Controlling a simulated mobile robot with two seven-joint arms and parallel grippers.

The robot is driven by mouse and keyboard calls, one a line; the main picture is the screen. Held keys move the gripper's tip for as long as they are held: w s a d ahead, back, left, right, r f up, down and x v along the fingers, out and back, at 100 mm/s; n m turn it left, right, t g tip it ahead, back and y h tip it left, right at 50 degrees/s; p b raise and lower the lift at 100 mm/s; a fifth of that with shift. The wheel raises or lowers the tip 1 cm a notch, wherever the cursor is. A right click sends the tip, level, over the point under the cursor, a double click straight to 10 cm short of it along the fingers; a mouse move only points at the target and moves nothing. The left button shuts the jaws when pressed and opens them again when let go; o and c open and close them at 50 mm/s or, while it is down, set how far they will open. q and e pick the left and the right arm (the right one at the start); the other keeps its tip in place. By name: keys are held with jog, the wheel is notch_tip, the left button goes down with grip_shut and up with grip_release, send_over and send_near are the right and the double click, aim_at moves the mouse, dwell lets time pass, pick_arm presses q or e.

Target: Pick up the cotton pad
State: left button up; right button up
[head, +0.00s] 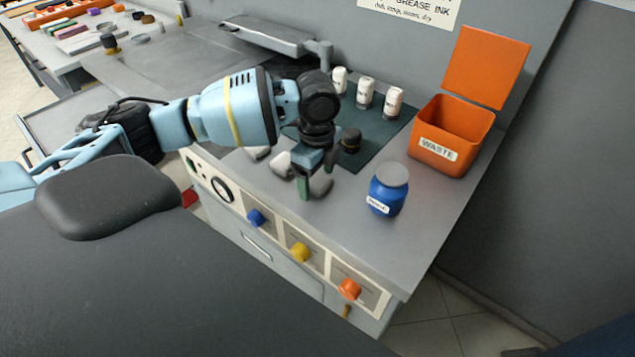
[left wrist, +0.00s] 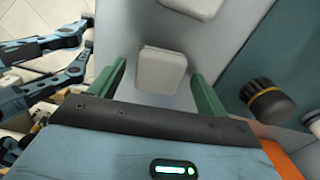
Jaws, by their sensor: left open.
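A white, rounded square pad (left wrist: 160,72), which looks like a cotton pad, lies on the grey counter. In the left wrist view it sits between the two green fingers of my left gripper (left wrist: 160,88), with a gap on each side. A second, similar white pad (left wrist: 195,7) lies farther off at the top edge. In the head view the left gripper (head: 305,186) points down, low over the counter, open and empty. White pads (head: 281,164) show beside it, partly hidden by the gripper and wrist. My right gripper is not in view.
A dark knobbed item (left wrist: 266,99) stands on the green mat (head: 376,141), close to the gripper. Several white bottles (head: 364,93) stand behind. A blue jar (head: 388,190) and an open orange waste bin (head: 449,138) are to the right. Coloured knobs (head: 300,252) line the counter front.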

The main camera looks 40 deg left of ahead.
aim_at(317, 179)
pick_arm(q)
jog(key=shift+f, duration=0.1)
jog(key=c, duration=1)
jog(key=shift+c, duration=0.2)
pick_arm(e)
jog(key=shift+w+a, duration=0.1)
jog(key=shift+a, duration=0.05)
pick_arm(q)
jog(key=shift+r, duration=0.7)
notch_tip(317, 179, up, 2)
jog(key=shift+r, duration=0.15)
jog(key=s+a, duration=0.4)
jog(key=s, duration=0.3)
jog(key=s+a+r, duration=0.1)
jog(key=s+a, duration=0.2)
jog(key=s, duration=0.4)
jog(key=shift+a+r+p, duration=0.15)
jog(key=shift+a+p, duration=0.15)
jog(key=shift+a, duration=0.05)
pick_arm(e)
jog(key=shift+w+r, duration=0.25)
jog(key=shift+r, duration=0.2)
pick_arm(q)
jog(key=shift+s, duration=0.1)
